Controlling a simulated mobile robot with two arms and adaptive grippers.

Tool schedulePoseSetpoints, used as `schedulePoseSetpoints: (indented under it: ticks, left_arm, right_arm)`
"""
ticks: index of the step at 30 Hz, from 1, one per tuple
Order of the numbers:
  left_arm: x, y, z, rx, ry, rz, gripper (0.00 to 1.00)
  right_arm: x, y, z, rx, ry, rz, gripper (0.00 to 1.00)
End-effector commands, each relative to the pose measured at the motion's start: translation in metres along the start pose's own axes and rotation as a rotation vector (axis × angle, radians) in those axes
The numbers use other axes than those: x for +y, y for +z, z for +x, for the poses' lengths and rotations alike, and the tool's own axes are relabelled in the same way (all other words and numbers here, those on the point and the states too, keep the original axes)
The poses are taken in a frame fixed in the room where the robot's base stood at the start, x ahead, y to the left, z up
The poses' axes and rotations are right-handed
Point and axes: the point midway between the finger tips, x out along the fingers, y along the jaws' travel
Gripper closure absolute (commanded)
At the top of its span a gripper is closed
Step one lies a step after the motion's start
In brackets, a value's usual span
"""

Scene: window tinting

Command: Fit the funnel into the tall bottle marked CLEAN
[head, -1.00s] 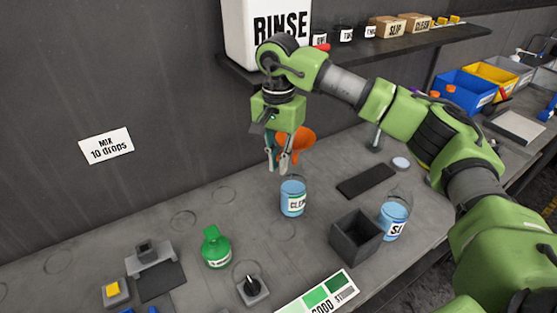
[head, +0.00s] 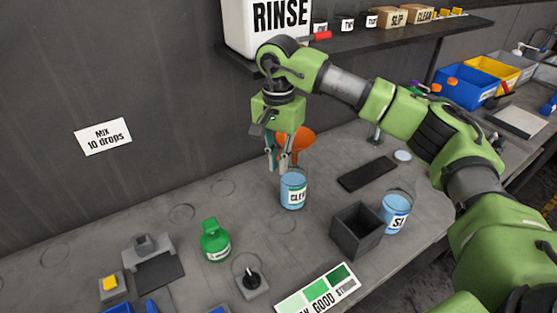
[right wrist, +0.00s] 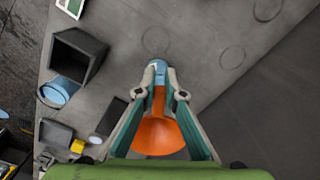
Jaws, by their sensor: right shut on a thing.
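The bottle marked CLEAN (head: 293,196) stands upright on the bench, holding pale blue liquid; its label is partly turned. My right gripper (head: 283,166) points down just above its mouth and is shut on the orange funnel (head: 298,143), whose wide cone flares out behind the fingers. In the right wrist view the fingers (right wrist: 167,93) pinch the funnel (right wrist: 158,136) by its narrow part, with the blue bottle (right wrist: 159,72) just past the tips. The fingers hide the spout's end, so I cannot tell whether it is in the bottle's mouth. My left gripper is out of view.
A dark open box (head: 357,232) and another blue bottle (head: 396,213) stand to the right. A green bottle (head: 215,240) and a knob (head: 252,281) are at front left. A shelf (head: 420,46) with a large RINSE container (head: 268,30) is behind.

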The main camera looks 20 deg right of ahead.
Motion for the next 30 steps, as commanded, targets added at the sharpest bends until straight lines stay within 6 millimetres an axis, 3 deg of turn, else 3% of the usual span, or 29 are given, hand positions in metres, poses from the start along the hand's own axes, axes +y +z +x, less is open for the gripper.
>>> schedulePoseSetpoints:
  ticks: [9, 12, 23, 30]
  left_arm:
    - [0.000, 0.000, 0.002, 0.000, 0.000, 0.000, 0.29]
    - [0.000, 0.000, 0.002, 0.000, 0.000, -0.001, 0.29]
    - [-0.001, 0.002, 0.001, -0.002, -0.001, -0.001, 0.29]
    - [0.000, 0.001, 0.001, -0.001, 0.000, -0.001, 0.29]
  right_arm:
    - [0.000, 0.000, 0.002, 0.000, 0.000, 0.000, 1.00]
    - [0.000, 0.000, 0.002, 0.000, 0.000, 0.000, 0.71]
    - [0.000, 0.000, 0.001, 0.000, 0.000, 0.000, 0.71]
    - [-0.001, 0.000, -0.033, 0.003, -0.004, 0.000, 0.71]
